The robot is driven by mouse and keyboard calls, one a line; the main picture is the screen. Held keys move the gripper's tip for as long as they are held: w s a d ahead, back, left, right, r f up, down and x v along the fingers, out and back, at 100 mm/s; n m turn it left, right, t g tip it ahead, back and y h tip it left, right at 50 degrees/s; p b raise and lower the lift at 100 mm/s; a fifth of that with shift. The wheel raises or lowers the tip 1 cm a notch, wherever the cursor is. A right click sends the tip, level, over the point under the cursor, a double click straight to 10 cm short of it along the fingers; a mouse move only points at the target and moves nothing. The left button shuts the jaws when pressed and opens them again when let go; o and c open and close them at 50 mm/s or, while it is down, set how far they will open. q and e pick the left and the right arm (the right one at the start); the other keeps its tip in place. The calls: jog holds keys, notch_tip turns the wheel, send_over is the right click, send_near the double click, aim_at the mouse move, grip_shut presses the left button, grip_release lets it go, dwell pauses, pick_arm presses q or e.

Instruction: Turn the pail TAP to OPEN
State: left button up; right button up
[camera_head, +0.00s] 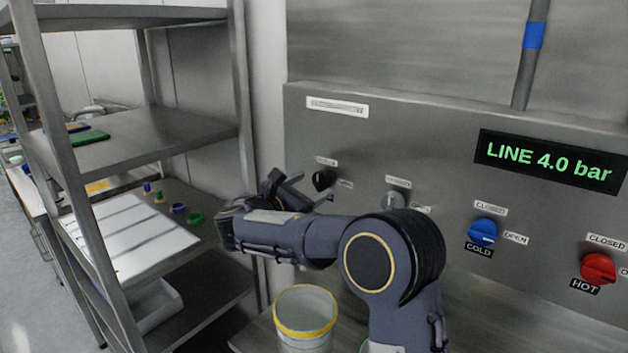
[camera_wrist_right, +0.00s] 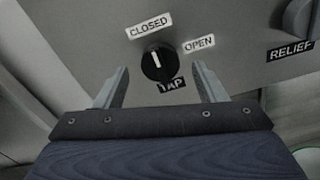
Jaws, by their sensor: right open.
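The black TAP knob (camera_wrist_right: 158,65) sits on the steel panel in the right wrist view, between CLOSED and OPEN labels. Its white pointer line stands roughly upright in that picture, toward the CLOSED label (camera_wrist_right: 150,26); the OPEN label (camera_wrist_right: 199,43) is to its right. The knob (camera_head: 321,180) also shows in the head view, at the panel's left. My right gripper (camera_wrist_right: 160,86) is open, with one finger on each side below the knob; contact is not visible. In the head view the right gripper (camera_head: 291,187) is beside the knob. My left gripper is not in view.
A white pail with a yellow rim (camera_head: 305,312) stands below the panel. A grey knob (camera_head: 391,201), a blue COLD knob (camera_head: 482,232) and a red HOT knob (camera_head: 598,268) sit to the right. A display (camera_head: 549,161) reads LINE 4.0 bar. Steel shelving (camera_head: 190,122) stands at left.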

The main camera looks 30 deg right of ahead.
aim_at(320, 181)
jog(key=shift+x, duration=1.7)
jog(key=shift+c, duration=0.3)
jog(key=c, duration=0.9)
